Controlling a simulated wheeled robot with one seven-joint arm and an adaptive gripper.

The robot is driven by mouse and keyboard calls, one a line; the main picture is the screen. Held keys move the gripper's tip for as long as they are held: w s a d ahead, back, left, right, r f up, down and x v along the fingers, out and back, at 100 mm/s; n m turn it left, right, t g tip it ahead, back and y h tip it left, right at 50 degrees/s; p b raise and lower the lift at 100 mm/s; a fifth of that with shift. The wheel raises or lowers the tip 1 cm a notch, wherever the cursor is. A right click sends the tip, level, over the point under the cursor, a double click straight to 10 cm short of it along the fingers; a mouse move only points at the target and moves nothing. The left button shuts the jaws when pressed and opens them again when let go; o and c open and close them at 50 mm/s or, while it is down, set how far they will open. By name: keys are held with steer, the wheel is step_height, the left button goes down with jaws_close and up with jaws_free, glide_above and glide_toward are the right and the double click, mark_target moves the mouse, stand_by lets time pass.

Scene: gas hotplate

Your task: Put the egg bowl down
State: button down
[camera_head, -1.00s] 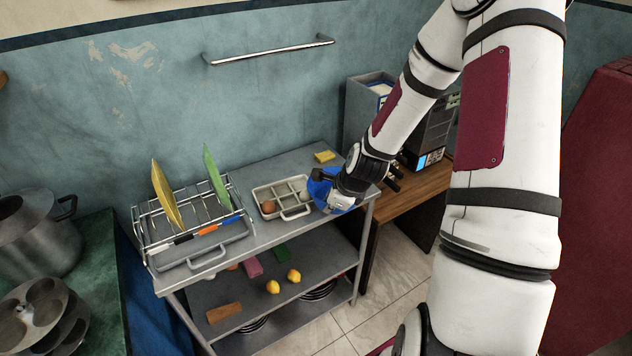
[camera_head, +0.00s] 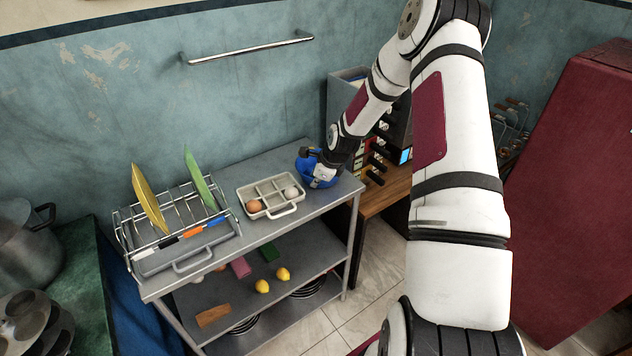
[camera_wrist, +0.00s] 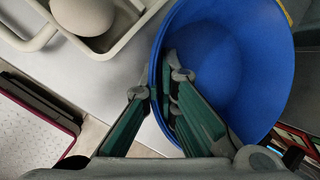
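The blue bowl (camera_head: 317,173) is over the right end of the metal cart's top, right of the egg tray. I cannot tell whether its base touches the surface. In the wrist view the blue bowl (camera_wrist: 225,62) looks empty and fills the upper right. My gripper (camera_wrist: 160,85) straddles the near-left part of its rim, one finger outside and one inside, closed on the wall. In the head view my gripper (camera_head: 322,176) reaches in from the upper right and partly hides the bowl.
The egg tray (camera_head: 262,208) holds a brown egg (camera_head: 254,206) and a pale egg (camera_head: 291,193). A dish rack (camera_head: 180,222) with upright plates stands left. A wooden table (camera_head: 392,190) with a boxy appliance adjoins right. Cart top behind the tray is clear.

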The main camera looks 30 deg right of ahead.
steer(key=shift+f, duration=0.2)
steer(key=c, duration=1.8)
jaws_free()
steer(key=shift+r, duration=0.1)
steer(key=a+v, duration=0.1)
steer(key=v, duration=1)
steer(key=s+a+r+n+h, duration=0.1)
steer(key=s+a+r+n, duration=0.35)
steer(key=r, duration=0.25)
steer(key=s+a+r+n+g, duration=0.1)
steer(key=s+a+r+n, duration=0.25)
steer(key=r+n, duration=0.2)
steer(key=s+a+r+n+h, duration=0.1)
steer(key=s+a+r+n, duration=0.35)
steer(key=r, duration=0.35)
steer(key=s+a+r+n, duration=0.3)
steer(key=s+n, duration=0.3)
steer(key=s, duration=0.3)
steer(key=s+a+r+n+y, duration=0.1)
steer(key=s+a+r+n, duration=0.2)
steer(key=s, duration=0.6)
steer(key=a+n, duration=0.2)
steer(key=n, duration=0.1)
steer(key=shift+a+r+n+t+p, duration=0.15)
steer(key=shift+a+n+t+p, duration=0.15)
steer(key=shift+a+n+p, duration=0.05)
